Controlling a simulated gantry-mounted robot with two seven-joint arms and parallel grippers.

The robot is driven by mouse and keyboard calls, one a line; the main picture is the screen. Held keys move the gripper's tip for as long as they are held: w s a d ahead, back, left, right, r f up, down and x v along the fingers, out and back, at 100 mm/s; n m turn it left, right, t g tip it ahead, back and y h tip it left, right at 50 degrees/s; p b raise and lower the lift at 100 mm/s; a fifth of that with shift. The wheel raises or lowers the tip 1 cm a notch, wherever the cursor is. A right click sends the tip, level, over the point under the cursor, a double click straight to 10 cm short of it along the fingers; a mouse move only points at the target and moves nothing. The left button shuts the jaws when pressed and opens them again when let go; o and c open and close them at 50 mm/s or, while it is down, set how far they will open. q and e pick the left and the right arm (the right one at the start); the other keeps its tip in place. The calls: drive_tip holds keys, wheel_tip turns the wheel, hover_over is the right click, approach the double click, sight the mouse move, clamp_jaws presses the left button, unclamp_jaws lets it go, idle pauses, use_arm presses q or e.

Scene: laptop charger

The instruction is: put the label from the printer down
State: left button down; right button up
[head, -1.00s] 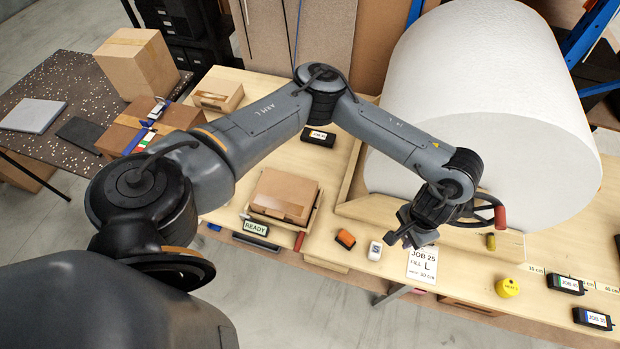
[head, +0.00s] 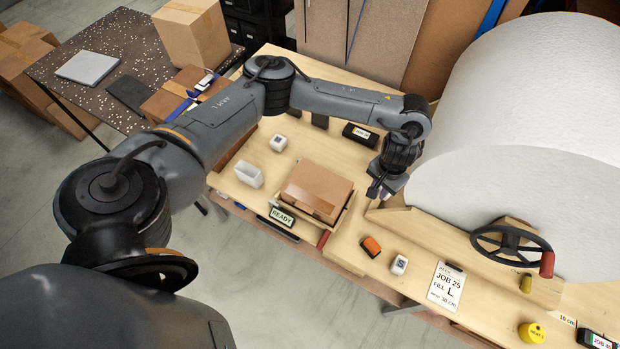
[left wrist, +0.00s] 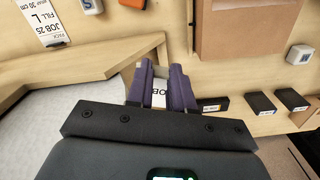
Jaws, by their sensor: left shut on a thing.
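My left gripper (head: 380,190) hangs over the bench, between the cardboard box and the big white roll. In the head view the label is too small to make out well. The fingers look a little above the wood; I cannot tell whether the label touches it. I cannot tell which thing is the printer. My right gripper is in neither view.
An orange item (head: 371,246) and the JOB 25 card (head: 446,287) lie in front.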

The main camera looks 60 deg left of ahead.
use_arm(q)
drive_tip(key=a+f+n+b, duration=0.1)
drive_tip(key=a+f+n, duration=0.35)
drive_tip(key=a, duration=0.75)
drive_tip(key=b, duration=0.4)
hover_over(316, 189)
drive_tip(key=shift+m, duration=0.35)
wheel_tip(316, 189, down, 7)
drive_tip(key=shift+f, duration=2.1)
drive_tip(key=shift+f, duration=0.15)
drive_tip(key=c, duration=1)
unclamp_jaws()
